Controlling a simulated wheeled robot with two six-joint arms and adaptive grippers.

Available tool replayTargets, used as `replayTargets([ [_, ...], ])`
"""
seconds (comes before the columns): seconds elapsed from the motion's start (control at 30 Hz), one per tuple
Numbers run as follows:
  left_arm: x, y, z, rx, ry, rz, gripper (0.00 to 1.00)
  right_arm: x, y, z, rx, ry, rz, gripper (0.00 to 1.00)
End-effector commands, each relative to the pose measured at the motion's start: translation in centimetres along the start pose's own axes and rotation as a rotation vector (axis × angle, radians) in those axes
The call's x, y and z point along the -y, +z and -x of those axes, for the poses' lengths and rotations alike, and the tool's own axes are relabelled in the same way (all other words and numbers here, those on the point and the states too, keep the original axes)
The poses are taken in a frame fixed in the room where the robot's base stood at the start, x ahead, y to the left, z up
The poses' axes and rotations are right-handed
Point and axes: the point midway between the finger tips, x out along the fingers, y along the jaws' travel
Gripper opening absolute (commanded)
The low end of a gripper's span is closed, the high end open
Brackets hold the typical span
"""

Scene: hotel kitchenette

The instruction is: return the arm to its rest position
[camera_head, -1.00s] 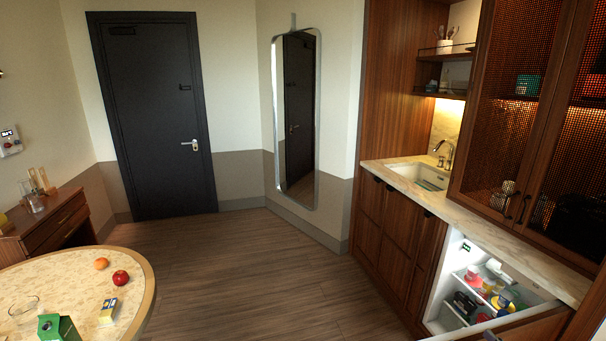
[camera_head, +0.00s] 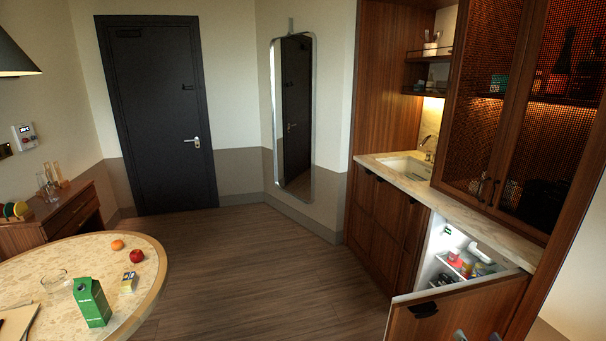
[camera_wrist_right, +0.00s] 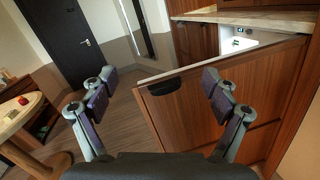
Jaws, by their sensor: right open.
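My right gripper (camera_head: 477,336) just shows at the bottom edge of the head view, in front of the open wooden fridge door (camera_head: 455,308). In the right wrist view, its two fingers (camera_wrist_right: 157,92) are spread wide with nothing between them. The door panel (camera_wrist_right: 180,105) lies beyond the fingers there; whether they touch it I cannot tell, but a gap seems to show. Most of my right arm is out of view. My left gripper is not in view.
The fridge (camera_head: 438,240) under the marble counter (camera_head: 400,177) stands open with items inside. A round table (camera_head: 110,258) at left holds a green carton (camera_head: 92,303), an apple (camera_head: 136,256), an orange (camera_head: 117,245) and a glass bowl (camera_head: 55,282). The floor (camera_head: 255,270) between is clear.

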Motion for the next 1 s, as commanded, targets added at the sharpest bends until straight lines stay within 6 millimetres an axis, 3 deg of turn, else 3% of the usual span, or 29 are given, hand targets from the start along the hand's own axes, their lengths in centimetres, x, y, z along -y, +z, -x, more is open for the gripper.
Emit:
replayTargets([
  [0.17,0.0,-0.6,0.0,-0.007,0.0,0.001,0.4,1.2,0.9,1.0,0.1,-0.156,-0.239,0.87],
  [0.33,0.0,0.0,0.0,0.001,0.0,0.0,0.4,3.1,1.0,3.3,0.233,-0.389,-0.574,0.87],
  [0.47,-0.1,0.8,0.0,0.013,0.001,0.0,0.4,4.4,-1.3,6.9,0.359,-0.673,-0.952,0.87],
  [0.53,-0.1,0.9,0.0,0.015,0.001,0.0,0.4,4.0,-3.9,9.5,0.415,-0.866,-1.195,0.87],
  [0.73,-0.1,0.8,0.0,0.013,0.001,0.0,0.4,-2.1,-10.6,14.5,0.428,-1.318,-1.716,0.87],
  [1.0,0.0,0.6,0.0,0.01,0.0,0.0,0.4,-11.9,-13.9,16.9,0.27,-1.674,-2.098,0.87],
])
